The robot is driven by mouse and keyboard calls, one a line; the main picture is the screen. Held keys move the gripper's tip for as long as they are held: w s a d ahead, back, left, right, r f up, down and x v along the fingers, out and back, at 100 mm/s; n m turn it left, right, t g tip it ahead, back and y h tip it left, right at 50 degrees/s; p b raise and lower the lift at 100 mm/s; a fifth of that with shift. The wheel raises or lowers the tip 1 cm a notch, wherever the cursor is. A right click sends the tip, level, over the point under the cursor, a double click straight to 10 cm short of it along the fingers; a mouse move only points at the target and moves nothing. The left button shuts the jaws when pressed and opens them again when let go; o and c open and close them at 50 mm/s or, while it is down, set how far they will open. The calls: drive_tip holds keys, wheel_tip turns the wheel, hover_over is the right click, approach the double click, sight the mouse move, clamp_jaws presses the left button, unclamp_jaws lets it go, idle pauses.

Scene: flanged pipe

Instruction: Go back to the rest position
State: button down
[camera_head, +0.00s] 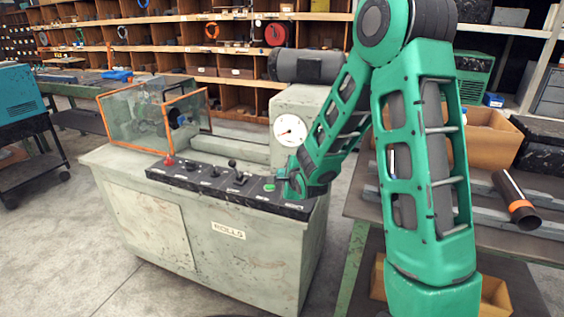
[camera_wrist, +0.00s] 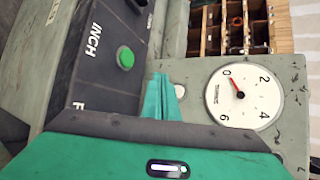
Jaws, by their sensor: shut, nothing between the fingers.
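My gripper (camera_wrist: 162,98) is shut and empty, its green fingertips together. In the wrist view it is beside the black control panel (camera_wrist: 95,70) of a grey-green machine, near a green button (camera_wrist: 125,57) and a white dial gauge (camera_wrist: 244,95). In the head view my gripper (camera_head: 290,184) is at the right end of the panel, close to the green button (camera_head: 269,187). I cannot tell whether it touches the panel. My arm is bent, reaching down and left from the right side.
The machine (camera_head: 215,235) carries levers (camera_head: 240,178), a red knob (camera_head: 169,159) and an orange-framed guard (camera_head: 155,112). At right, a table (camera_head: 355,205) holds a dark pipe with an orange band (camera_head: 515,198) and a cardboard box (camera_head: 490,140). Shelves (camera_head: 235,65) line the back. Floor is clear at front left.

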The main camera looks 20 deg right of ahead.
drive_tip(key=s+d+n+g, duration=0.1)
drive_tip(key=s+d, duration=0.1)
drive_tip(key=s, duration=0.1)
drive_tip(key=s+d+r+n+g+h, duration=0.1)
drive_tip(key=s+d+n, duration=0.1)
drive_tip(key=s, duration=0.1)
drive_tip(key=s+d+r+n+g, duration=0.1)
drive_tip(key=s+d+n, duration=0.1)
drive_tip(key=s+d, duration=0.1)
drive_tip(key=shift+s+g+h, duration=0.2)
drive_tip(key=shift+g+h, duration=0.1)
drive_tip(key=shift+g, duration=0.1)
drive_tip(key=s+r+n+g+y, duration=0.1)
drive_tip(key=s+n+g, duration=0.3)
drive_tip(key=s, duration=1.4)
drive_tip(key=s+r+n+g+y, duration=0.2)
drive_tip(key=s+r+n+g, duration=0.2)
drive_tip(key=s, duration=1.4)
drive_tip(key=n+g, duration=0.1)
drive_tip(key=n, duration=0.2)
drive_tip(key=shift+s, duration=0.25)
drive_tip(key=shift+w+a, duration=0.1)
drive_tip(key=shift+w, duration=0.05)
drive_tip(key=shift+w+f, duration=0.2)
drive_tip(key=shift+w, duration=0.3)
